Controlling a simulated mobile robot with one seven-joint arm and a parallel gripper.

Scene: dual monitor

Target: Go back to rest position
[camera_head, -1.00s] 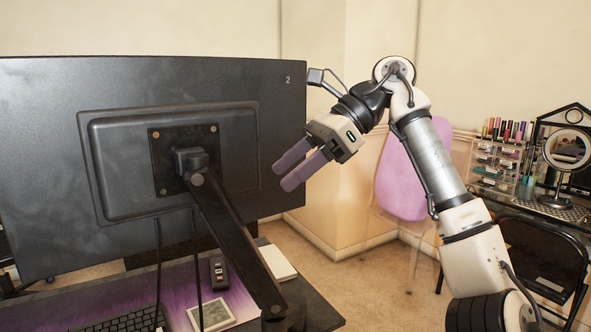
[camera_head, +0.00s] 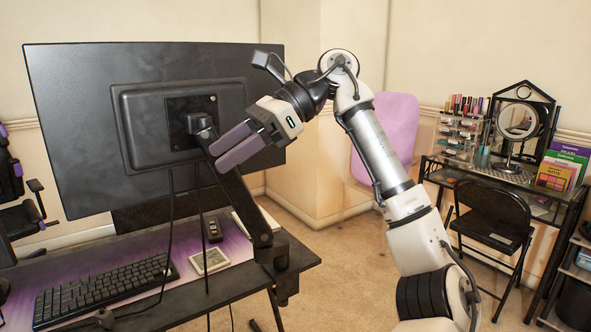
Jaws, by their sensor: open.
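My gripper (camera_head: 228,152) is open and empty, its two purple fingers pointing down and left. In the picture the fingers overlap the lower right part of the black monitor (camera_head: 85,110), seen from behind. I cannot tell whether they touch the monitor or its arm. My arm is bent, rising from the lower right to an elbow at the top and coming down to the gripper. The monitor arm (camera_head: 240,198) runs from the monitor's back down to the desk's right end.
The desk (camera_head: 220,290) holds a keyboard (camera_head: 105,287), a small white-framed device (camera_head: 209,260) and a dark remote-like object (camera_head: 212,230). Cables hang from the monitor. A black folding chair (camera_head: 492,225) and a vanity table with a round mirror (camera_head: 517,121) stand at right. Floor between is clear.

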